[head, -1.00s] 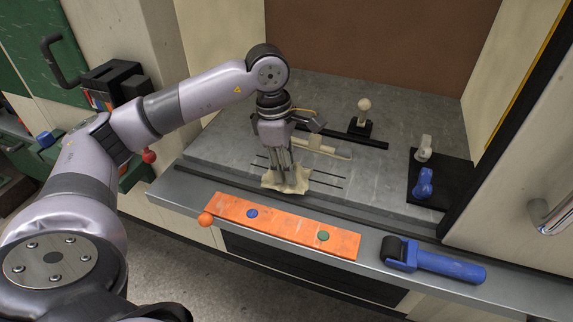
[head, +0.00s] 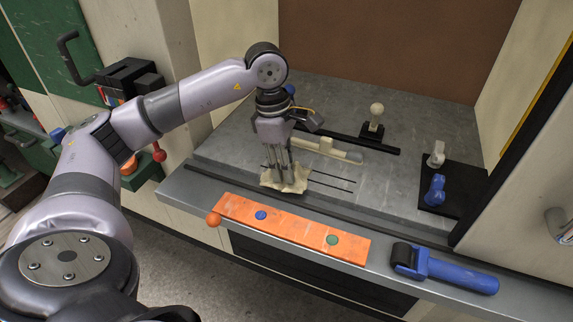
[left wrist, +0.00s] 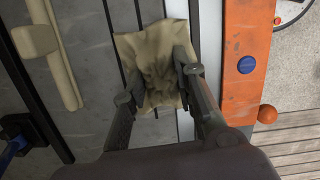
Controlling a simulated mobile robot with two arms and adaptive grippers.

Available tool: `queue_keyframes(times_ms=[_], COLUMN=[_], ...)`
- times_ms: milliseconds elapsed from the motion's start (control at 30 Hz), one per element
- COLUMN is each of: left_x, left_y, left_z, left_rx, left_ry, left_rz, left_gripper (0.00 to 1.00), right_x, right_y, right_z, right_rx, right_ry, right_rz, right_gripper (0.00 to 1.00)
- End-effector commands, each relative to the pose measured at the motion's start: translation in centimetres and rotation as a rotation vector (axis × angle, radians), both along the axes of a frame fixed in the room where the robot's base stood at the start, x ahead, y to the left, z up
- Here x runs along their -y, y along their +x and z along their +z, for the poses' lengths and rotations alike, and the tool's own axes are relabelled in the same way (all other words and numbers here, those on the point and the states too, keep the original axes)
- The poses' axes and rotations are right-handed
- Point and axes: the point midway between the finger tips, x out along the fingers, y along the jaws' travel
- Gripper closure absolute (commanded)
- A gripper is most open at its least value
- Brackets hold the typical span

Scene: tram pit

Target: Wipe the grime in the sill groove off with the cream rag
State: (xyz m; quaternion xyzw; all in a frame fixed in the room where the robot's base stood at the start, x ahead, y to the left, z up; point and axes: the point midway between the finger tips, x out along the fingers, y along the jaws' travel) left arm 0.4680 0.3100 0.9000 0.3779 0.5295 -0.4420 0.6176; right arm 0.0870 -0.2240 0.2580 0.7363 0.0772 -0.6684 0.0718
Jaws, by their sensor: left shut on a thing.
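The cream rag (head: 272,179) lies bunched on the grey sill floor (head: 230,150), under my left gripper (head: 284,178). My left gripper is shut on the rag, with its fingers pointing down; in the left wrist view (left wrist: 160,88) the cloth (left wrist: 150,50) spreads out past the fingertips. Thin dark lines (head: 332,182) run along the floor and emerge to the right of the rag. They pass under it, so part is hidden. I cannot tell groove from grime in these lines. My right gripper is not in view.
An orange board (head: 295,229) with blue and green discs lies on the front ledge. A blue-handled roller (head: 455,273) lies right of it. Behind the rag is a cream bar (head: 335,150); a knobbed stand (head: 374,122) and a black plate with blue and white pieces (head: 462,190) stand farther right.

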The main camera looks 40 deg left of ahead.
Motion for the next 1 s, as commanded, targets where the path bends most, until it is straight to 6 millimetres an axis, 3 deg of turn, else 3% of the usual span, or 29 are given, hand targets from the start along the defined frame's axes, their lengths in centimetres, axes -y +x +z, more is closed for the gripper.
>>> queue_keyframes(times_ms=[1000], left_x=[-1.1], left_y=[4.5], left_z=[-0.1], left_rx=[0.001], left_ry=[0.001], left_rz=[0.002], left_gripper=[1.00], right_x=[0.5], right_y=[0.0], right_z=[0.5], right_rx=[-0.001], right_ry=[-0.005], right_rz=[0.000], right_gripper=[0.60])
